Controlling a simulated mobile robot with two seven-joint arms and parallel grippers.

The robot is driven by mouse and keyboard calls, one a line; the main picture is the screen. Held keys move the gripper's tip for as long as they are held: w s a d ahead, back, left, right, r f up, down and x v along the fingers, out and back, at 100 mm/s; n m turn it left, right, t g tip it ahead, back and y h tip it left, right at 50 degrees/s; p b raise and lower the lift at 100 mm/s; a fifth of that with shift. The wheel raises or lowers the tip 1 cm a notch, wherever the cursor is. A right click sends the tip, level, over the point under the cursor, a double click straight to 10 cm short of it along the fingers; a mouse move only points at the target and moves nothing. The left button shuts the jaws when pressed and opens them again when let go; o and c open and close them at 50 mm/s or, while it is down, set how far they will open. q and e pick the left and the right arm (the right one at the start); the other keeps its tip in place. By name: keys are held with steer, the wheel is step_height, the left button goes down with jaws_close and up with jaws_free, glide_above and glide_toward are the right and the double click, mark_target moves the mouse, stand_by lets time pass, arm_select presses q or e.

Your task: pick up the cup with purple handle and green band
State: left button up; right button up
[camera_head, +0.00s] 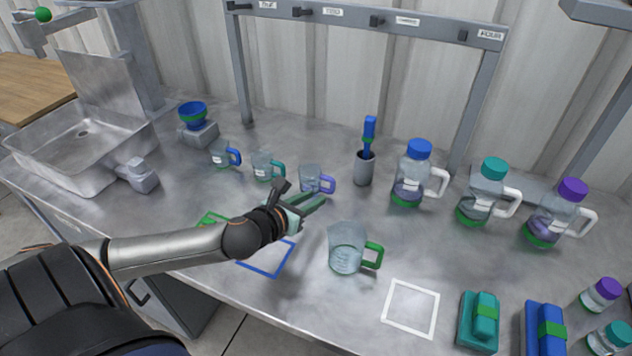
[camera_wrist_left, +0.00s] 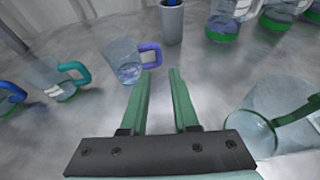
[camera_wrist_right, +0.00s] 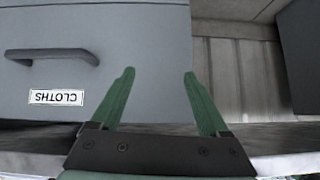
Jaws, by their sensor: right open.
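The cup with the purple handle (camera_head: 311,178) stands upright on the metal counter, at the right end of a row of small clear cups. It also shows in the left wrist view (camera_wrist_left: 125,62), its handle towards the right. I cannot make out a green band on it. My left gripper (camera_head: 318,200) is open and empty, just on the near side of this cup; in the left wrist view the fingertips (camera_wrist_left: 161,72) are close to the purple handle, not around it. My right gripper (camera_wrist_right: 158,80) is open and empty, away from the cups, facing a drawer.
A teal-handled cup (camera_head: 264,166) and a blue-handled cup (camera_head: 222,153) stand left of it. A larger green-handled jug (camera_head: 346,250) stands at near right. A grey holder (camera_head: 363,168) and several lidded bottles stand behind and right. The drawer labelled CLOTHS (camera_wrist_right: 140,60) is shut.

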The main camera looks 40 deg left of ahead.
mark_target(332, 187)
arm_select(q)
steer(key=shift+x, duration=4.4)
steer(key=shift+a+r, duration=0.1)
steer(key=shift+a, duration=0.1)
steer(key=shift+c, duration=0.3)
jaws_close()
